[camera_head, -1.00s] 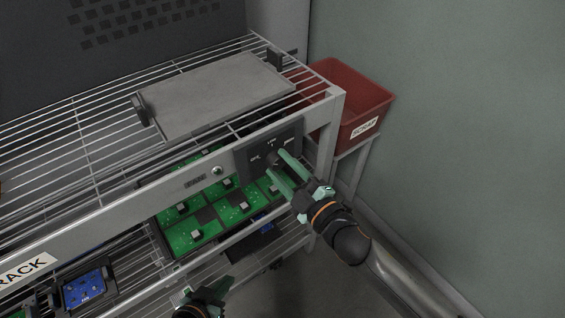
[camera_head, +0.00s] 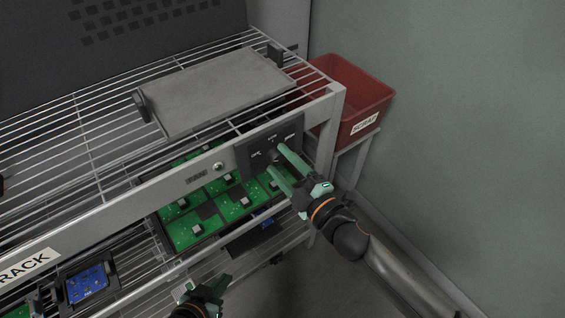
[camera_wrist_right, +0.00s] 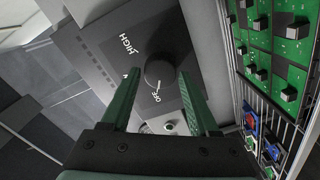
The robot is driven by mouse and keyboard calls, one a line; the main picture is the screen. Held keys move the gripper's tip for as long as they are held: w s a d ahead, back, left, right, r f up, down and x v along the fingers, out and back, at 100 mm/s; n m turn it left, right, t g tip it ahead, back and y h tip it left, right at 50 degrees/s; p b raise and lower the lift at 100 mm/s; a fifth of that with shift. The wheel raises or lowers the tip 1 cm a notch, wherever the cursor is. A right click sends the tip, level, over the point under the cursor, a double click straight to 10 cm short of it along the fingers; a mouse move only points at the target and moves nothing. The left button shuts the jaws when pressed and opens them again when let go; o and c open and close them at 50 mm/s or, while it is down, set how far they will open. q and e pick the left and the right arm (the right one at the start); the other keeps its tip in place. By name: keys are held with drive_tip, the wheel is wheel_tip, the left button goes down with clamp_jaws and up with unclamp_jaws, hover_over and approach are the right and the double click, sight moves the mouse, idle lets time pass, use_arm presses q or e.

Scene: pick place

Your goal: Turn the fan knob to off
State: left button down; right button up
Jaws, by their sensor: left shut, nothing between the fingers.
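The fan knob (camera_wrist_right: 160,74) is a dark round dial on a dark panel (camera_wrist_right: 108,70) in the right wrist view. HIGH and OFF labels are printed around it, and a white mark shows beside OFF. In the head view the panel (camera_head: 249,164) is on the rack's front rail, and the knob is partly hidden by the fingers. My right gripper (camera_wrist_right: 159,80) is open, its green fingers on either side of the knob with gaps visible. It also shows at the panel in the head view (camera_head: 274,159). My left gripper (camera_head: 220,284) is shut and empty, low at the bottom edge.
A wire rack (camera_head: 95,215) holds a grey lidded plate (camera_head: 215,90) on top and green circuit boards (camera_head: 190,232) below. A red scrap bin (camera_head: 365,105) stands behind the rack's right end. A green wall (camera_head: 470,120) bounds the right side.

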drive_tip(key=shift+o, duration=1.2)
drive_tip(key=v, duration=1.2)
drive_tip(key=shift+s+d, duration=0.15)
drive_tip(key=shift+s, duration=0.1)
